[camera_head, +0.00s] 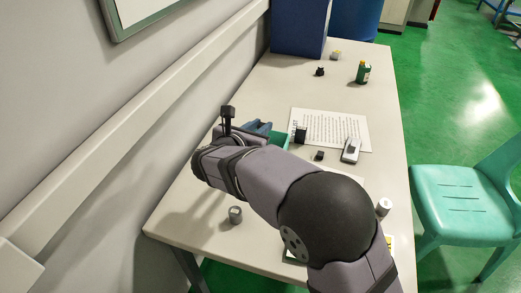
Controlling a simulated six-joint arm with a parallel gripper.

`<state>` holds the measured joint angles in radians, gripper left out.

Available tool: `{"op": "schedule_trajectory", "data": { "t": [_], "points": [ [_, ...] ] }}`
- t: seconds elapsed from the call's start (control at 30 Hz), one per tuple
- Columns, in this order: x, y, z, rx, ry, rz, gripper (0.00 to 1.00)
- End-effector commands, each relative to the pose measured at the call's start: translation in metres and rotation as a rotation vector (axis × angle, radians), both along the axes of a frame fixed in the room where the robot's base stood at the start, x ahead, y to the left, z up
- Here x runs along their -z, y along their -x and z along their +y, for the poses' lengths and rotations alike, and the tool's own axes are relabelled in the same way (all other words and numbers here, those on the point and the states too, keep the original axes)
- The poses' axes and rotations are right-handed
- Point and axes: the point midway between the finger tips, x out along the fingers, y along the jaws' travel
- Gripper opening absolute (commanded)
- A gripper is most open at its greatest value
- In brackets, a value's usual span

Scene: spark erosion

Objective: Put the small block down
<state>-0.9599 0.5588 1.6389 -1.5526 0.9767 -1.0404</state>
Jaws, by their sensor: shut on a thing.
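My gripper's fingers do not show; my own arm hides the place around its far end. A black upright part stands at the arm's wrist, and I cannot tell that it is a finger. A small dark block (319,155) lies on the table (366,195), apart from my arm. A larger black block (300,135) sits at the left edge of a printed sheet (334,128). I cannot see any block in my gripper.
A green tray (280,140) and a blue-grey object (257,128) are close behind my wrist. A grey cylinder (235,215) stands near the front left and a pale one (384,207) at the right. A green bottle (363,72) stands farther back. The wall borders the left side.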

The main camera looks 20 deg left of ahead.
Motion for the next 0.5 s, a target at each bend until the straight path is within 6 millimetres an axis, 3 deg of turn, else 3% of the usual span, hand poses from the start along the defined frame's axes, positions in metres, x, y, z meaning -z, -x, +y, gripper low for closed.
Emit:
{"op": "schedule_trajectory", "data": {
  "t": [0.23, 0.5],
  "points": [
    [0.013, 0.003, 0.02, -0.103, 0.001, 0.001, 0.0],
    [0.024, 0.004, 0.023, -0.118, 0.003, 0.002, 0.0]
  ]
}}
